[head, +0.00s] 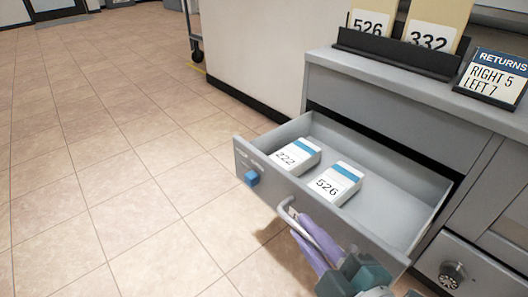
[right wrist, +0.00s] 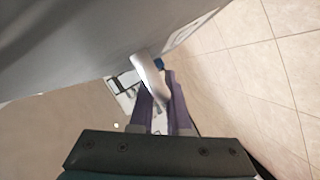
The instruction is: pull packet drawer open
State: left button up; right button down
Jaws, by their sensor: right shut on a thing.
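The grey packet drawer (head: 405,196) stands pulled out of the cabinet in the head view. Two white packets with blue bands lie inside it, one marked 222 (head: 296,155) and one marked 526 (head: 337,184). My right gripper (head: 305,235), with purple fingers, is shut on the curved silver drawer handle (head: 284,208). In the right wrist view the handle (right wrist: 148,74) passes between the fingers of my right gripper (right wrist: 155,92). My left gripper is not in view.
On the cabinet top (head: 397,82) a black holder (head: 395,53) bears cards 526 and 332. A returns sign (head: 493,78) reads right 5, left 7. A dial lock (head: 451,274) is on the lower door at right. Tiled floor to the left is clear.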

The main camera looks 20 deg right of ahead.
jog(key=shift+a, duration=0.1)
jog(key=c, duration=1.2)
grip_release()
jog(key=shift+o, duration=0.2)
jog(key=shift+s+r+p, duration=0.2)
jog(key=shift+s+p, duration=0.2)
jog(key=shift+s, duration=0.1)
jog(key=p+v, duration=0.3)
jog(key=v, duration=0.6)
jog(key=shift+d+p, duration=0.2)
jog(key=shift+p, duration=0.15)
jog(key=shift+r, duration=0.1)
